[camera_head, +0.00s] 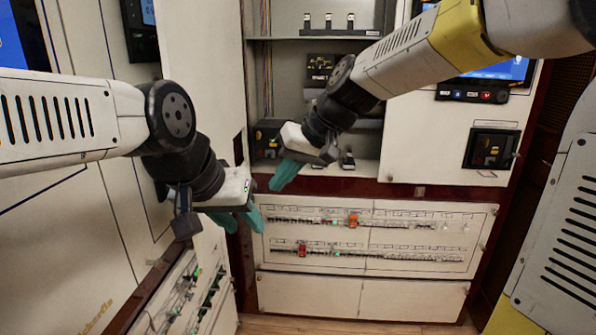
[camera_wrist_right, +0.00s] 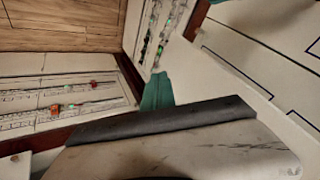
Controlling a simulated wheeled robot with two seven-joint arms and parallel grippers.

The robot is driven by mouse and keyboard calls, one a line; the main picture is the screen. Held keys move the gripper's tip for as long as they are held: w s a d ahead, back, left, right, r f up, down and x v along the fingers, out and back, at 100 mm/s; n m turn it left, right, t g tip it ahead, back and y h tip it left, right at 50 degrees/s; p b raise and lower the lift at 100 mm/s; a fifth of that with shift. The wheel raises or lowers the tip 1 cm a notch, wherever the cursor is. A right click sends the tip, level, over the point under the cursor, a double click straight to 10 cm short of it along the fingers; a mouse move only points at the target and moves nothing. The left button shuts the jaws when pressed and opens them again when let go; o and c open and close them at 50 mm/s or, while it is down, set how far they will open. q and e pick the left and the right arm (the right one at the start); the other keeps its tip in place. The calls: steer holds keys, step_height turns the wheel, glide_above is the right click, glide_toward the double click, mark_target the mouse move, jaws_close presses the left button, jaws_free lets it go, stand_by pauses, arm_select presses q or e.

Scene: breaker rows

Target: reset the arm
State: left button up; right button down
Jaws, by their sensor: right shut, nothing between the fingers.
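My right gripper (camera_head: 284,176) is in front of the open cabinet bay in the head view. Its teal fingers are together with nothing between them, pointing down and left. In the right wrist view the shut fingers (camera_wrist_right: 157,92) stick out past the dark edge of the gripper body. My left gripper (camera_head: 242,219) is lower and to the left, in front of the cabinet corner. Its teal fingertips show apart, with nothing seen between them. Both grippers appear clear of the panels. The breaker panel (camera_head: 385,262) is below them, with two rows of breakers.
Red-orange breakers (camera_head: 353,220) stand out in the rows. A side panel (camera_head: 180,300) with green-lit breakers is at lower left. The open bay (camera_head: 300,80) holds shelves and devices. A white door (camera_head: 440,145) is at right. Wooden floor (camera_wrist_right: 60,25) shows in the wrist view.

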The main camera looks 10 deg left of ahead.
steer(key=s+d+m+t+h, duration=0.1)
steer(key=s+d, duration=0.3)
steer(key=d, duration=0.4)
steer(key=s+d+f+m+t+h, duration=0.1)
steer(key=s+d, duration=0.3)
steer(key=d, duration=0.4)
steer(key=s+d+f+m+t+h, duration=0.1)
steer(key=s+d+m+h, duration=0.1)
steer(key=s+d, duration=0.3)
steer(key=d+m, duration=0.1)
steer(key=d, duration=0.2)
steer(key=shift+t+h, duration=0.3)
steer(key=shift+t, duration=0.1)
